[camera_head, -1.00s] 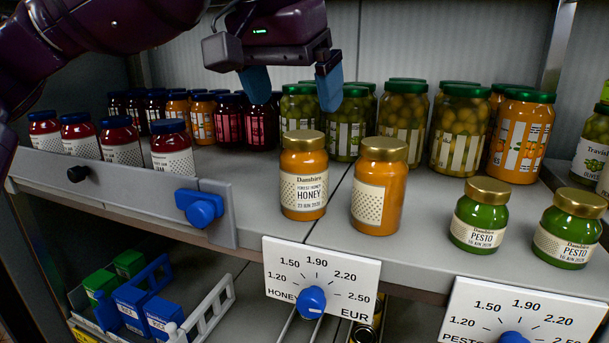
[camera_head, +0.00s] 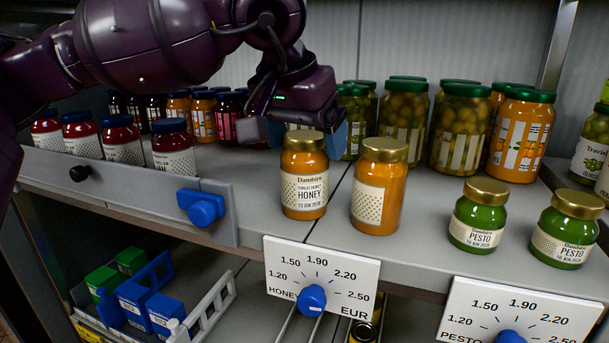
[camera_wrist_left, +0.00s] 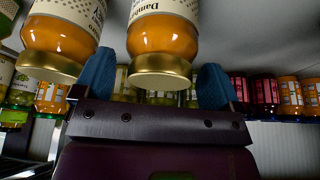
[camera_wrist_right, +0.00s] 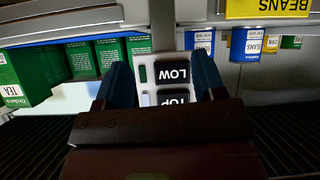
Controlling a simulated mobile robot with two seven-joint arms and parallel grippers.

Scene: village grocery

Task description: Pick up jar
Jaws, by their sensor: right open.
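A honey jar (camera_head: 304,190) with a gold lid stands upright near the shelf's front. A second honey jar (camera_head: 378,195) stands just right of it, its printed name turned away. My left gripper (camera_head: 297,136) is open at lid height, its fingers to either side of the first jar's lid and seeming slightly behind it. In the left wrist view, which is upside down, that jar (camera_wrist_left: 162,35) lies between the open fingertips, with no clear contact; the second jar (camera_wrist_left: 60,40) is to its left. My right gripper (camera_wrist_right: 162,80) shows only in its wrist view, open and empty.
Pesto jars (camera_head: 478,216) stand to the right, tall olive jars (camera_head: 461,130) behind. Red-filled jars (camera_head: 120,142) stand left behind a grey rail with a blue knob (camera_head: 203,208). A honey price dial (camera_head: 311,299) hangs below the shelf edge. A LOW/TOP panel (camera_wrist_right: 170,72) faces my right gripper.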

